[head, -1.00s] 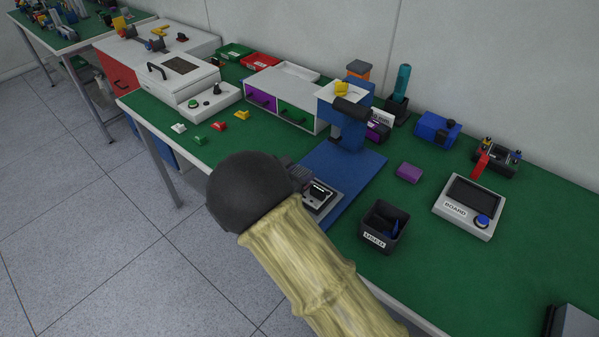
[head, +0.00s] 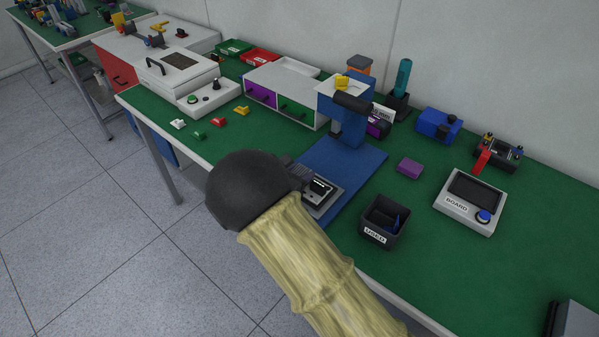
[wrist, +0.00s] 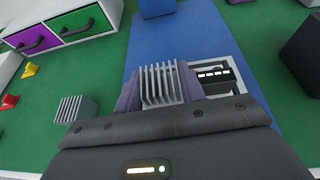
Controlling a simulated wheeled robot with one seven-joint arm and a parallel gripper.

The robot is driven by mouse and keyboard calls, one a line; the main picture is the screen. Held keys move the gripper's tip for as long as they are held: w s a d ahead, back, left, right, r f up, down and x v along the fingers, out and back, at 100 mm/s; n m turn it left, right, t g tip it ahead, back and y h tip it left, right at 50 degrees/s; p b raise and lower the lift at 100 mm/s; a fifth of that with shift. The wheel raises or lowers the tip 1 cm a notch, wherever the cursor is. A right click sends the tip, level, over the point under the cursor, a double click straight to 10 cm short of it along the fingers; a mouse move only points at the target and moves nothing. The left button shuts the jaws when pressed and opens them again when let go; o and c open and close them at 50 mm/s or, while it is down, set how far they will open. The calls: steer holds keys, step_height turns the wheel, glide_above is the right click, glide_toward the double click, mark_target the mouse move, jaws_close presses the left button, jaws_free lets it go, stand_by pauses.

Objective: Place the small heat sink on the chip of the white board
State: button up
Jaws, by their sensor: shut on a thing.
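My gripper (wrist: 158,90) has purple fingers and is shut on a grey finned heat sink (wrist: 163,82), with the fins upright. It is over the blue mat (wrist: 175,35), at the left side of a white-framed board (wrist: 237,58) bearing a black part with white marks. The gripper body hides the lower part of the board, and I cannot see a bare chip. In the head view, the board (head: 335,203) lies on the blue mat and my arm covers most of the gripper. Another grey finned block (wrist: 75,110) stands on the green table to the left.
A blue stand (head: 350,128) rises behind the mat. A dark bin marked USED (head: 370,237) stands right of the board. Purple and green drawers (head: 280,98) are at the back left. A purple block (head: 410,167) and a device marked BOARD (head: 468,203) are farther right.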

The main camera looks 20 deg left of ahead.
steer(key=shift+f+b, duration=0.35)
steer(key=shift+f, duration=0.2)
steer(key=o, duration=1.1)
steer(key=shift+d, duration=0.1)
steer(key=shift+f, duration=0.1)
steer(key=shift+s, duration=0.1)
steer(key=v, duration=1.7)
steer(key=shift+a+r, duration=0.3)
